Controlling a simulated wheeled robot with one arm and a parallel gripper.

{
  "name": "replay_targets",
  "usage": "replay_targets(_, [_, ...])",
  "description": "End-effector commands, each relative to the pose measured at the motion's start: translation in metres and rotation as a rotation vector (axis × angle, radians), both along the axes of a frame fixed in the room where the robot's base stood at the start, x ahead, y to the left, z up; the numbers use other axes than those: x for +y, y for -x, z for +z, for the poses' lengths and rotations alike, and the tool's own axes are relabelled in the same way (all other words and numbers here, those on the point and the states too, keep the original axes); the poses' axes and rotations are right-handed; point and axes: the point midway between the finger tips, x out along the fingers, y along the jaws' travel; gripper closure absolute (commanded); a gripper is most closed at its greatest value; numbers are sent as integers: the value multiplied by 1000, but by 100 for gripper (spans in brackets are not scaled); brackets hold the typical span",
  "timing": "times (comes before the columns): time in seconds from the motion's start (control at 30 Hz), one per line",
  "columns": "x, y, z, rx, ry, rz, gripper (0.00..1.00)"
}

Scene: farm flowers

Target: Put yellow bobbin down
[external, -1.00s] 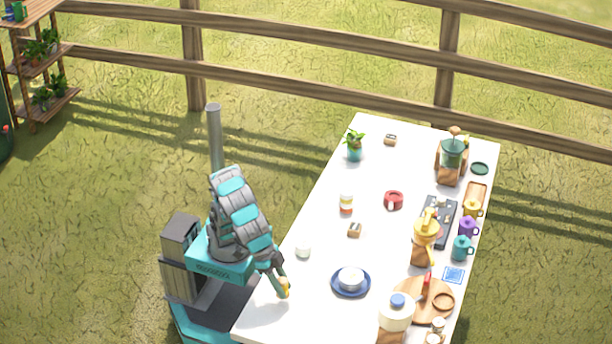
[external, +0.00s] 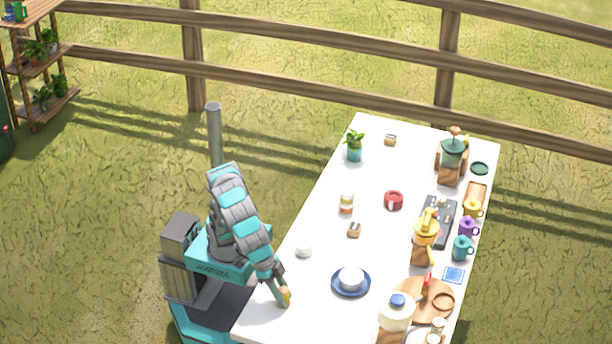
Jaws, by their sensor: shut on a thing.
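The yellow bobbin (external: 287,294) shows as a small yellow patch at the end of my arm, over the near left part of the white table (external: 318,318). My gripper (external: 284,297) is shut on it and hides much of it. I cannot tell whether the bobbin touches the tabletop or hangs just above it.
A blue plate with a white bowl (external: 351,279) stands to the right of my gripper. A small white cup (external: 304,248) stands behind it. A blue-lidded jar (external: 396,318) and a round wooden board (external: 430,300) are farther right. The tabletop around my gripper is clear.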

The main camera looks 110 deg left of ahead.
Motion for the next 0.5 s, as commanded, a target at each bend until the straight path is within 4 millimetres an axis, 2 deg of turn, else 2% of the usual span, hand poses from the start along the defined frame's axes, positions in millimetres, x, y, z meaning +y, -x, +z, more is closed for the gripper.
replay_targets(0.03, [0,0,-1,0,0,0,60])
replay_targets(0.27, [0,0,0,0,0,0,34])
replay_targets(0.5, [0,0,0,0,0,0,33])
